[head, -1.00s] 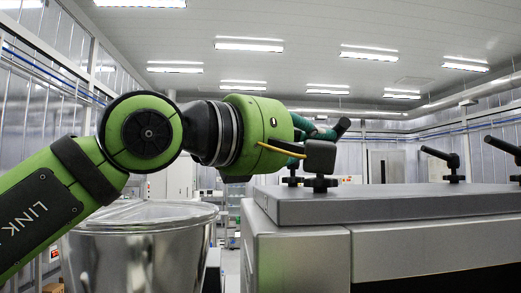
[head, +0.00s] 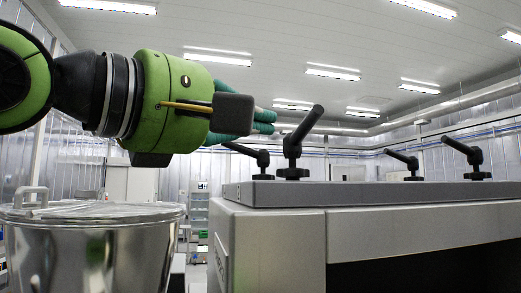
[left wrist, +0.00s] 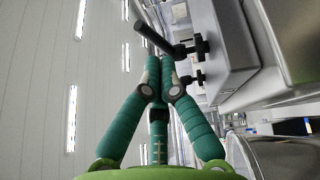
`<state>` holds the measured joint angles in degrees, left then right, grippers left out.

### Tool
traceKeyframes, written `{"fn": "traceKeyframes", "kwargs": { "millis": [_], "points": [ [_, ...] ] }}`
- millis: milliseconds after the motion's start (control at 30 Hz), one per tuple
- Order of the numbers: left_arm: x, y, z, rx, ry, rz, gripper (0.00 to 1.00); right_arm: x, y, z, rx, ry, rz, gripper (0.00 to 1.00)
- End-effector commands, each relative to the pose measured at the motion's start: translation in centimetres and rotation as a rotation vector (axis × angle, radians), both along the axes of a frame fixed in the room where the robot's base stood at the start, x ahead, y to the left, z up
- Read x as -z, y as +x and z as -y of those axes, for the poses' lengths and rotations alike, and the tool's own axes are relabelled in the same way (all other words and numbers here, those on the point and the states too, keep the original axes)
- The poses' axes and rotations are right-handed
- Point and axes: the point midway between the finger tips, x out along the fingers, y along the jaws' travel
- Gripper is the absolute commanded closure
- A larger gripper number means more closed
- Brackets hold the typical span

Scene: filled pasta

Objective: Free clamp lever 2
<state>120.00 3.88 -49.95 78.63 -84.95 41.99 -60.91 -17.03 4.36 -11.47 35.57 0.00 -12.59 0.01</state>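Several black clamp levers stand on the grey machine lid. The nearest lever (head: 300,142) tilts up to the right; a second lever (head: 247,153) is behind it to the left. Two more, a lever (head: 403,160) and another lever (head: 464,152), stand farther right. I cannot tell which is number 2. My left gripper (head: 270,122) is left of the nearest lever, apart from it in the head view. In the left wrist view its teal fingers (left wrist: 160,62) come together at the tips with nothing visible between them. A black lever (left wrist: 160,40) shows just beyond them. My right gripper is not in view.
The grey lid (head: 375,190) tops a large machine with a dark opening (head: 430,262) in front. A shiny lidded metal pot (head: 95,250) stands at the left, below my left arm. There is free air above the lid.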

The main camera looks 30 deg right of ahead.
Motion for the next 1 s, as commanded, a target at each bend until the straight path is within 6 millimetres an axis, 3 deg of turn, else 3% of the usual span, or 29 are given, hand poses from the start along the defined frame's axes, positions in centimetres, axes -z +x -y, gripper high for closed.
{"fn": "traceKeyframes", "kwargs": {
  "millis": [33,300,1000],
  "points": [
    [0.6,-1.2,-0.5,0.003,0.002,0.008,1.0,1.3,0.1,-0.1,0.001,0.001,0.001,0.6],
    [0.4,-4.3,-2.3,0.002,0.001,0.004,1.0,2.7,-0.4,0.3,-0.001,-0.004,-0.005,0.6],
    [0.2,-4.6,-2.5,0.002,0.001,0.001,1.0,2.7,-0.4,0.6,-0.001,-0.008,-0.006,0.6]
  ]
}}
